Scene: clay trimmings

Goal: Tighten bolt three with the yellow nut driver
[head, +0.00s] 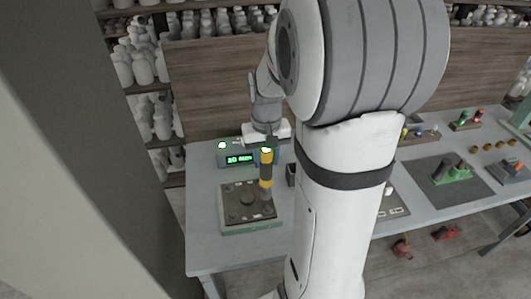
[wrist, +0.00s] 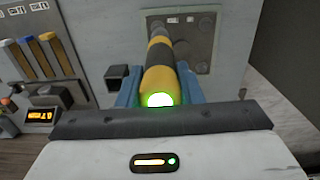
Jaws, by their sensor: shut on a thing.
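The yellow nut driver (head: 266,170) has yellow and black bands and stands nearly upright in the head view. My gripper (head: 266,148) is shut on its upper end. In the wrist view the driver (wrist: 160,55) lies between the blue fingers of my gripper (wrist: 158,88), and its near end glows green. Its far end meets or hovers over the dark plate (head: 228,213) near the plate's far right corner. I cannot tell whether it touches a bolt. Several round bolt heads show on the plate, which also appears in the wrist view (wrist: 205,48). Bolt numbers are not readable.
A blue box with a lit green display (head: 239,159) stands behind the plate. A dark square holder (wrist: 118,78) is beside the driver. Further right on the table (head: 205,225) are a grey mat with green parts (head: 450,172) and small coloured items. My arm hides the table's middle.

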